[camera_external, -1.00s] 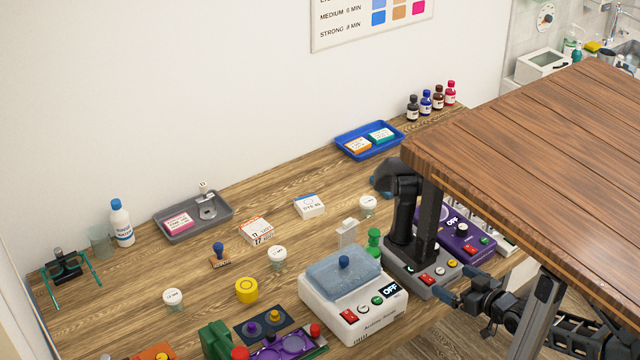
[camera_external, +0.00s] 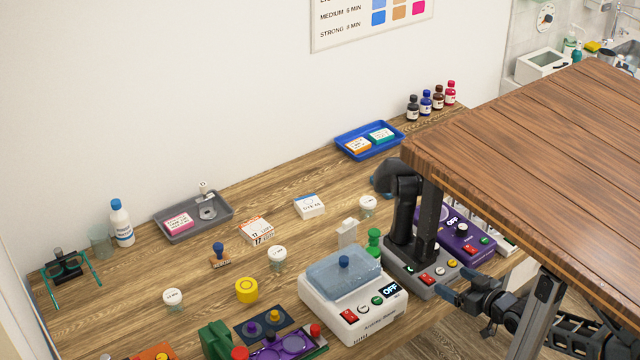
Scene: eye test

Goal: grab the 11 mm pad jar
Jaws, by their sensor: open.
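Three small clear jars with white lids stand on the wooden bench. One jar (camera_external: 173,298) is at the front left, one jar (camera_external: 277,257) near the middle, and one jar (camera_external: 367,206) farther back to the right. Their lid print is too small to read surely, so I cannot tell which is the 11 mm pad jar. My gripper (camera_external: 462,285) is at the right, by the front of the grey device and below the brown tabletop. It is open, with nothing seen between its fingers, and well apart from all three jars.
A yellow round tub (camera_external: 247,290) sits between two jars. The brown tabletop (camera_external: 540,140) overhangs the right side.

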